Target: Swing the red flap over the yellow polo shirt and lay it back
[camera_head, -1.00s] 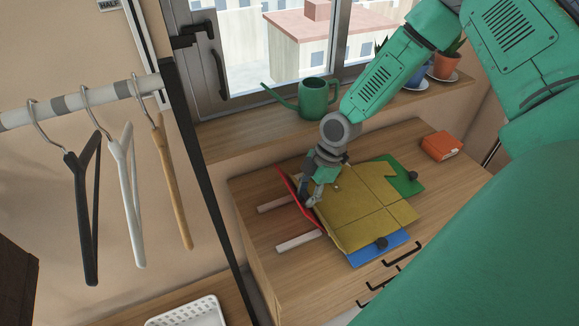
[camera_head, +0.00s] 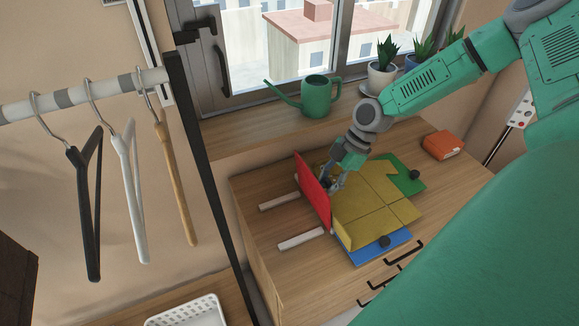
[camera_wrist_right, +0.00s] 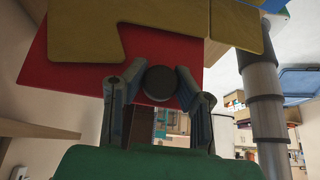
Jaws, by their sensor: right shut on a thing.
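The red flap (camera_head: 313,190) stands steeply up along the left side of the yellow polo shirt (camera_head: 370,205), its outer face toward the head camera. The shirt lies folded on the board. My right gripper (camera_head: 337,182) is on the shirt side of the flap. In the right wrist view its fingers (camera_wrist_right: 159,95) are shut around a black knob (camera_wrist_right: 159,83) against the red flap (camera_wrist_right: 75,82). Yellow cloth (camera_wrist_right: 85,28) shows against the flap's inner side there. My left gripper is not in view.
A green flap (camera_head: 400,172) and a blue flap (camera_head: 375,250) show at the board's edges, each with a black knob. White bars (camera_head: 300,240) lie left of the red flap. An orange box (camera_head: 442,145) sits at the back right. A green watering can (camera_head: 315,97) stands on the sill.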

